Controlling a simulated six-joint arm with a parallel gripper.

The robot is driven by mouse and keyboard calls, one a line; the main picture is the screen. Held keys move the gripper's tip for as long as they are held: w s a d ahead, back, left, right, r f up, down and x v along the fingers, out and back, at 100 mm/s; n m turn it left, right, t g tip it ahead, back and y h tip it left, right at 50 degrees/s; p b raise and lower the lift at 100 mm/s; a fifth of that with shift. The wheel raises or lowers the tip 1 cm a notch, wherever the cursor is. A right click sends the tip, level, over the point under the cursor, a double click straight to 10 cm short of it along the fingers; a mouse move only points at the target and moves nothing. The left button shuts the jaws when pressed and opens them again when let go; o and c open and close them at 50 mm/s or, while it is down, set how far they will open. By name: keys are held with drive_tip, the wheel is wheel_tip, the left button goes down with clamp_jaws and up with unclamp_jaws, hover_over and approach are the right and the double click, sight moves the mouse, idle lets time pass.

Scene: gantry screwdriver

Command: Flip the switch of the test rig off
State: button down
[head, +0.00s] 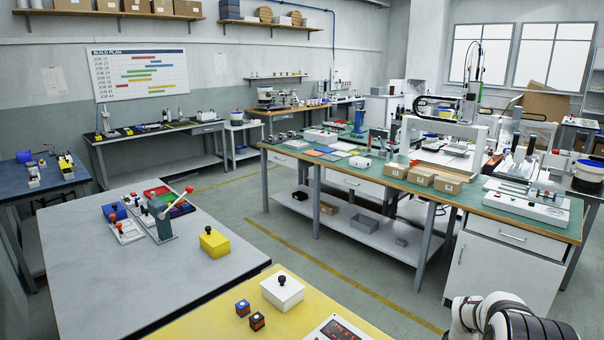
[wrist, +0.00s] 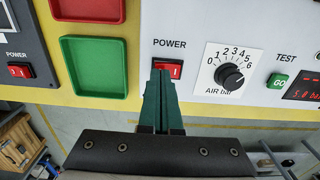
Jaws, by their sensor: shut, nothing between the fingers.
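In the wrist view the white test rig panel (wrist: 190,18) carries a red rocker switch (wrist: 174,71) under the word POWER. A white "I" mark shows on the switch's right part. My gripper (wrist: 161,72) is shut and empty, with its dark green fingers pointing at the switch. The fingertips overlap the switch's left and middle part in the picture and hide some of it. I cannot tell whether they touch it. In the head view the gripper's fingers do not show.
Right of the switch are the AIR knob (wrist: 232,77), a green GO button (wrist: 277,81) and a red display (wrist: 302,92). To the left are a green tray (wrist: 96,67) and another red POWER switch (wrist: 20,71) on a dark panel.

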drive_tip(key=shift+f, duration=0.4)
drive_tip(key=shift+r, duration=3.5)
drive_tip(key=shift+a+r, duration=0.1)
drive_tip(key=s+a+r+n+y, duration=0.1)
drive_tip(key=s+a+r, duration=0.5)
drive_tip(key=s+a, duration=0.2)
drive_tip(key=s+a+r+n, duration=0.1)
drive_tip(key=s+a+r, duration=0.4)
drive_tip(key=s+a, duration=0.35)
drive_tip(key=s+a+f+n, duration=0.1)
drive_tip(key=s+a, duration=0.5)
drive_tip(key=s, duration=0.6)
drive_tip(key=shift+s+f+y, duration=0.25)
drive_tip(key=shift+f+y, duration=0.05)
drive_tip(key=shift+y, duration=0.1)
